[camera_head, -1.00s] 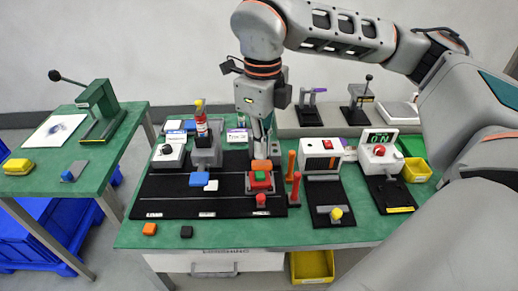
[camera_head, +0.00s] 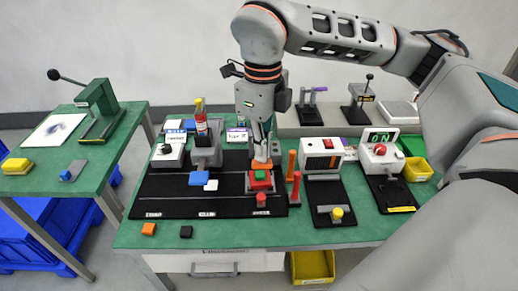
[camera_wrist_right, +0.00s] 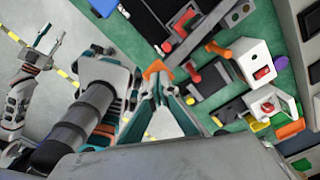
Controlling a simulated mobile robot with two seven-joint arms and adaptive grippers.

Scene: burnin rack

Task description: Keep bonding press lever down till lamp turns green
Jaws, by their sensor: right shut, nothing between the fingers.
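My right gripper (camera_head: 262,160) is shut and empty, pointing down over the right end of the black mat. Its fingertips are at an orange piece (camera_wrist_right: 155,70), just behind a red block with a green top (camera_head: 260,178); I cannot tell whether they touch. In the right wrist view the closed fingers (camera_wrist_right: 166,88) show beside that orange piece. A green press (camera_head: 98,108) with a black-knobbed lever (camera_head: 65,79) stands on the left table. Another upright black-knobbed lever (camera_head: 368,84) stands at the back right. I cannot tell which is the bonding press, and no lit lamp is clear. My left gripper is not in the head view.
A blue block (camera_head: 200,178) lies on the mat. The green table front (camera_head: 220,236) is mostly clear.

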